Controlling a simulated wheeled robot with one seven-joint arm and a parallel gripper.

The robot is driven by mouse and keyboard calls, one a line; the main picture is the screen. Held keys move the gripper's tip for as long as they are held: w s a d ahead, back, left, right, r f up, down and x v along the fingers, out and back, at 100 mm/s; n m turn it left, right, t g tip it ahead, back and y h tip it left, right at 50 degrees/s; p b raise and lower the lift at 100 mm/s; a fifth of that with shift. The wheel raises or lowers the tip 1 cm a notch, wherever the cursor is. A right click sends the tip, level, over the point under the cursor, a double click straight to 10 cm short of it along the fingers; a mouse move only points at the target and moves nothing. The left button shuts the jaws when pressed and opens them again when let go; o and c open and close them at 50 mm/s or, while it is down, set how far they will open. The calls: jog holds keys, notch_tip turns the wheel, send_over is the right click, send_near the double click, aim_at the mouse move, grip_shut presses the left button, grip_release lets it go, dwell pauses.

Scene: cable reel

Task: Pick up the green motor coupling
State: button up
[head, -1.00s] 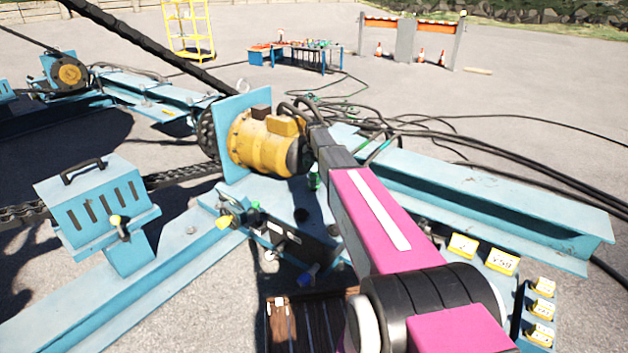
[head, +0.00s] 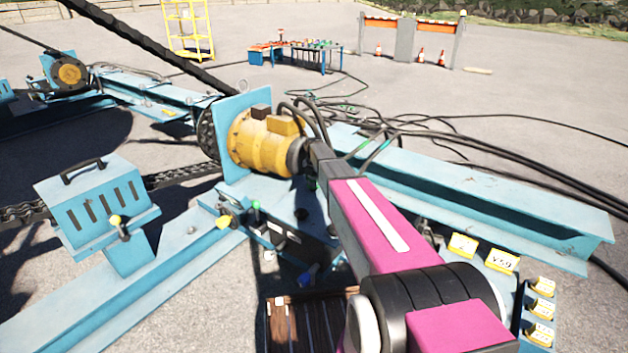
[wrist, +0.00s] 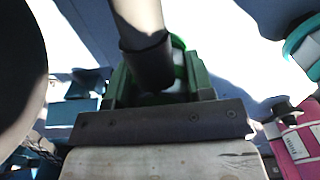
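In the wrist view, a green coupling with pale bands (wrist: 179,62) shows near the middle, partly hidden by a dark cylinder that crosses in front of it. My gripper (wrist: 158,80) has its two dark green fingers apart, one on either side of the coupling. The right finger looks very close to it; I cannot tell whether either finger touches. In the head view my magenta and black arm reaches beside the yellow motor (head: 262,142); it hides the fingers, and I cannot pick out the coupling there.
Black hoses (head: 318,115) arch beside the motor's right end. A blue beam (head: 470,195) runs to the right. A lever with a green knob (head: 255,206) stands in front of the motor. In the wrist view, a pink part (wrist: 295,140) and a teal ring (wrist: 300,38) lie at the right.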

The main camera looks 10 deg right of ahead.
jog(key=c, duration=0.3)
jog(key=shift+r, duration=0.1)
